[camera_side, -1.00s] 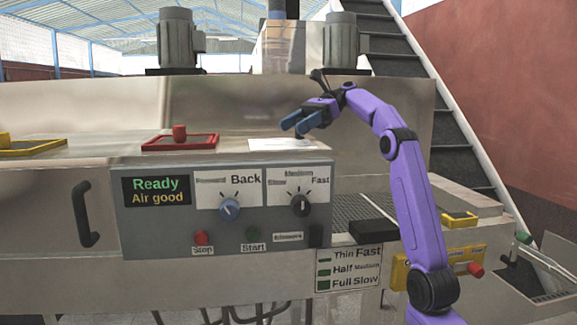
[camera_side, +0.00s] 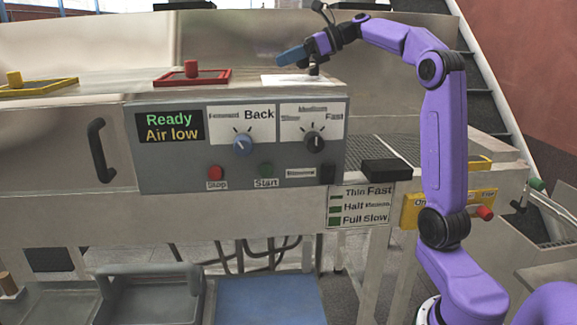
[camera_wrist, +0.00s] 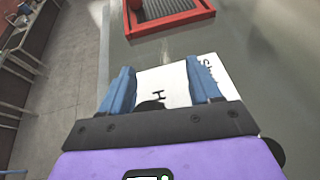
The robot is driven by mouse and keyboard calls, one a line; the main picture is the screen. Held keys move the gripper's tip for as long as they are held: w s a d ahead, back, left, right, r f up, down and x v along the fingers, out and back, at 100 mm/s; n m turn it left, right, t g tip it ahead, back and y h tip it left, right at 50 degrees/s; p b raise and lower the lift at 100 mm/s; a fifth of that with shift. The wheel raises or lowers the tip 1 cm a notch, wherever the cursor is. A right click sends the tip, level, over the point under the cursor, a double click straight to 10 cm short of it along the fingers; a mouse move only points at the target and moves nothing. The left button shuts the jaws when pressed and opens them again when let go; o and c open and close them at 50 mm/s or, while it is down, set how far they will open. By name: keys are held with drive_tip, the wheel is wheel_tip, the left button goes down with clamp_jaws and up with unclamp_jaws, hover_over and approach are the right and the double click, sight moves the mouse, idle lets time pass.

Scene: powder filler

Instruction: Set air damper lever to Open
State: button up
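A white label plate (camera_side: 292,81) lies on top of the machine, behind the control box. A short dark lever (camera_side: 314,66) stands at its right side. In the wrist view the plate (camera_wrist: 172,86) carries black lettering, partly cut off, and a dark rounded piece of the lever (camera_wrist: 150,106) shows low between my fingers. My gripper (camera_side: 292,56) is just above the plate, pointing left. In the wrist view my gripper (camera_wrist: 160,80) is open, its blue fingers spread either side of the plate. I cannot tell whether a finger touches the lever.
A red-framed hatch with a red knob (camera_side: 192,71) sits left of the plate, and a yellow-framed one (camera_side: 38,87) further left. The control box (camera_side: 240,145) has two dials and red and green buttons below. A yellow panel (camera_side: 452,208) is at the right.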

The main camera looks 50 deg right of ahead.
drive_tip(key=w+m+h, duration=0.1)
drive_tip(key=w+m+t+h, duration=0.1)
drive_tip(key=shift+w+d+m+t+h, duration=0.2)
drive_tip(key=shift+w+m+t+h, duration=0.1)
drive_tip(key=shift+w+m+h, duration=0.1)
drive_tip(key=shift+w+d+m+t+h, duration=0.3)
drive_tip(key=shift+w+m+h, duration=0.3)
drive_tip(key=shift+m+h, duration=0.1)
drive_tip(key=v, duration=1.8)
drive_tip(key=n+g+y, duration=0.2)
drive_tip(key=n, duration=0.4)
hover_over(293, 85)
drive_tip(key=s+d, duration=0.3)
drive_tip(key=s, duration=0.1)
drive_tip(key=f, duration=0.5)
drive_tip(key=shift+w+f, duration=0.25)
drive_tip(key=shift+f, duration=0.05)
drive_tip(key=s+a+f+n+g+y, duration=0.1)
drive_tip(key=s+a+f+n+g, duration=0.3)
drive_tip(key=a+f+n, duration=0.5)
drive_tip(key=s+a+f+n+g+y, duration=0.1)
drive_tip(key=s+a+f+n+g, duration=0.2)
drive_tip(key=a+f+n, duration=0.6)
drive_tip(key=shift+s+a+g, duration=0.4)
drive_tip(key=shift+s+a, duration=0.3)
drive_tip(key=shift+a, duration=0.25)
